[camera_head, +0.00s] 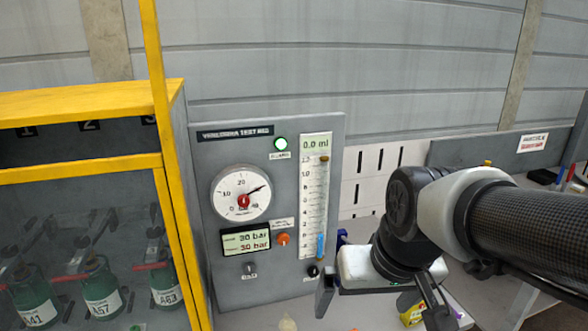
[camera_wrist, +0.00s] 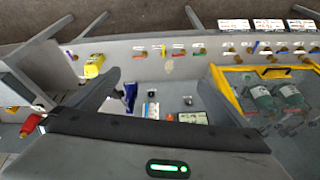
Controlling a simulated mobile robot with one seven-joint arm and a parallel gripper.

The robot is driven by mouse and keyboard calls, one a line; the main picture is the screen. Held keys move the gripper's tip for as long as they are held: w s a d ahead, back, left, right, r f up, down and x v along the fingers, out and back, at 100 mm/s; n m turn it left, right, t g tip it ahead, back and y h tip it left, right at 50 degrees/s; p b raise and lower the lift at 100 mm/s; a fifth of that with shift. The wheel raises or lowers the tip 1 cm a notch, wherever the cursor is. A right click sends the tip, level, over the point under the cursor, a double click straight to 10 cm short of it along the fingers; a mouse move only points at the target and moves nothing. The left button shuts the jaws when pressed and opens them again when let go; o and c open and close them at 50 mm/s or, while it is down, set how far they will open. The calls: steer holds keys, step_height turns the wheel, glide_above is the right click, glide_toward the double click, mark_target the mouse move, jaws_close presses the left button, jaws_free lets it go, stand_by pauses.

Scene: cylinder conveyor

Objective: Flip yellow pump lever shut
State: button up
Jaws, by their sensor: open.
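No yellow pump lever can be made out for certain. A yellow piece with dark and red marks (camera_head: 412,312) is low in the head view, partly behind my gripper. A yellow piece also shows in the wrist view (camera_wrist: 94,66), beyond the left finger. A small yellow part (camera_wrist: 163,50) sits in a row of coloured fittings at the far side of the bench in the wrist view. My gripper (camera_head: 380,312) points down in front of the test panel (camera_head: 240,292). Its fingers are wide apart and empty in the wrist view (camera_wrist: 163,75).
A yellow-framed cabinet (camera_head: 165,200) with green cylinders (camera_head: 102,295) stands left. A blue part (camera_wrist: 130,96) lies near the left finger.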

steer(key=s+d+r+t, duration=0.1)
steer(key=s+d+r, duration=0.1)
steer(key=s+r, duration=0.1)
steer(key=shift+s+d+r+m+h, duration=0.35)
steer(key=shift+s+d+m+h, duration=0.05)
steer(key=shift+s, duration=0.35)
